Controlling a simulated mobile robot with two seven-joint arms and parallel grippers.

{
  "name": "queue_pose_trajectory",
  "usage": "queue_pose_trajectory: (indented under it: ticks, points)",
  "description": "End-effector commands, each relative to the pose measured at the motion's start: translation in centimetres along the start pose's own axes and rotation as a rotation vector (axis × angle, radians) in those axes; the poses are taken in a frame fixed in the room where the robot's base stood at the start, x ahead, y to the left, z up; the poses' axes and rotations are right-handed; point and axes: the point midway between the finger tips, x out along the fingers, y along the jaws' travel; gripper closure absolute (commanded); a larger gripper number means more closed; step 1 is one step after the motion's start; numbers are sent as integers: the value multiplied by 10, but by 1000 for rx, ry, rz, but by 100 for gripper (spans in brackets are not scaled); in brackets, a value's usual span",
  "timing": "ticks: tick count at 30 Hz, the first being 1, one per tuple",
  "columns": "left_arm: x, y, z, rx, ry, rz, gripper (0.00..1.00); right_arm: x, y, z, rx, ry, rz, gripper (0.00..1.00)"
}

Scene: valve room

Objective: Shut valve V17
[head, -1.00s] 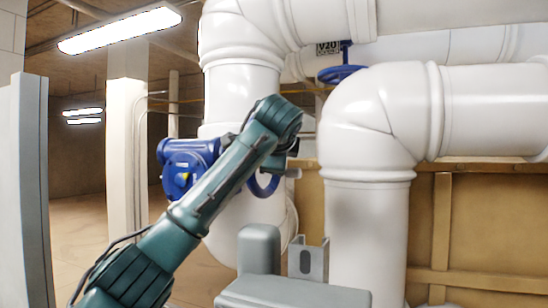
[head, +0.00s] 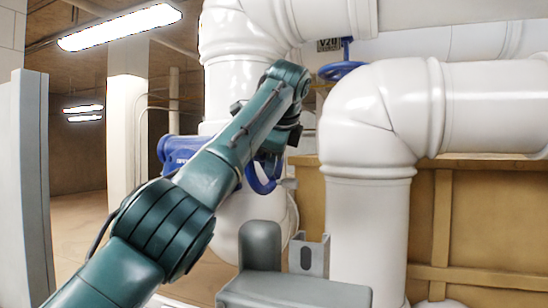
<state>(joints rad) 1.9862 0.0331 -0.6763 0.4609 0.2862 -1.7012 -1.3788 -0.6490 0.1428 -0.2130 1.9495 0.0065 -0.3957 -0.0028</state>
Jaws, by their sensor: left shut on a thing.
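A blue valve body (head: 180,149) sits on the white vertical pipe at centre left, mostly hidden behind my left arm. Its blue handwheel (head: 261,184) shows as a partial ring below my wrist. No tag reading V17 is visible. My left gripper (head: 283,154) is at the right side of this handwheel and is shut on it. The fingers are largely hidden by the wrist, so the exact contact on the rim does not show. My right gripper is not in view.
Another blue handwheel (head: 342,70) with a tag reading V20 (head: 328,45) is higher up behind the pipes. A large white elbow pipe (head: 372,125) stands close to the right of my wrist. A light pillar (head: 126,140) and open floor are at left.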

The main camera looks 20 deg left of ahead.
Motion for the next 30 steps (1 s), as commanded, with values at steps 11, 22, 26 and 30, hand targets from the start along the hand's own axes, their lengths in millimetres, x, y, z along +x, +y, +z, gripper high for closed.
queue_pose_trajectory:
  ticks: [11, 22, 26, 30]
  points:
    - [1, 2, 0, 14, -1, 34, 100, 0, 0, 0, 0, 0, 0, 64]
    - [1, 2, 0, 15, -1, 35, 100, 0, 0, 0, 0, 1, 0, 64]
    - [1, 2, 0, 14, -1, 35, 53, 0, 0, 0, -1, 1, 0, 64]
    - [1, 1, 0, 14, -1, 33, 42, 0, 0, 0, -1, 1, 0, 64]
